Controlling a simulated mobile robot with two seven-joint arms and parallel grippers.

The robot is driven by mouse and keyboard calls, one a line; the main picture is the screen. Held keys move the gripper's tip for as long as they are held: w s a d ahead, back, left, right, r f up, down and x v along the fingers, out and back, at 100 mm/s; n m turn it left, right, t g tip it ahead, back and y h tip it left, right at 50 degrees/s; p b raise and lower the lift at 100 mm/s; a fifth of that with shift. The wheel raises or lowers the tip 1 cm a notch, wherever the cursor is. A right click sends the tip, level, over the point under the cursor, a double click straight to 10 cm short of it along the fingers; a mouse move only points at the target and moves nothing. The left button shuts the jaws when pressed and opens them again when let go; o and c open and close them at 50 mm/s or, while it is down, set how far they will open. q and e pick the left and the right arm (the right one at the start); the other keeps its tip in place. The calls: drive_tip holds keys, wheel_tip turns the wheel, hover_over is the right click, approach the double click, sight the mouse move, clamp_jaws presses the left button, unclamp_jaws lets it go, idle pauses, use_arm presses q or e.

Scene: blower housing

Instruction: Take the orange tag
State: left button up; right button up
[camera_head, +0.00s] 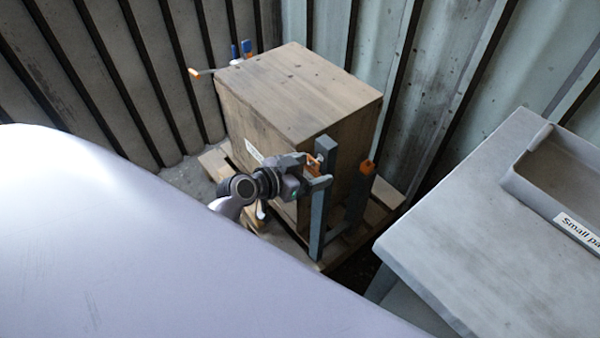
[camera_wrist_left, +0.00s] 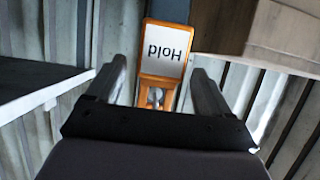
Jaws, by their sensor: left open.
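The orange tag (camera_wrist_left: 165,45) has a white face reading "Hold", upside down in the left wrist view. Its narrower orange lower part lies between the fingers, with a round grey fitting in an opening there. In the head view a small orange part of it (camera_head: 312,160) shows at the grey post, mostly hidden by my gripper. My left gripper (camera_wrist_left: 160,70) is open, one finger on each side of the tag, with gaps visible. In the head view the gripper (camera_head: 318,168) is at the front corner of the wooden crate. My right gripper is not in view.
The wooden crate (camera_head: 300,85) stands on a pallet (camera_head: 385,195) by corrugated walls. A grey post (camera_head: 318,220) and an orange-topped post (camera_head: 357,195) stand close to it. A grey table (camera_head: 470,235) with a labelled tray (camera_head: 535,195) is at right.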

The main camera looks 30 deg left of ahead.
sight(310, 174)
use_arm(q)
drive_tip(key=shift+x, duration=1.3)
drive_tip(key=shift+c, duration=0.3)
drive_tip(key=c, duration=1)
drive_tip(key=shift+r, duration=0.15)
drive_tip(key=shift+r+p, duration=0.45)
drive_tip(key=shift+r, duration=0.05)
drive_tip(key=shift+s+a, duration=0.3)
drive_tip(key=shift+s, duration=0.65)
drive_tip(key=shift+s+a, duration=0.35)
drive_tip(key=shift+s, duration=0.6)
drive_tip(key=shift+s+a, duration=0.3)
drive_tip(key=shift+s, duration=0.65)
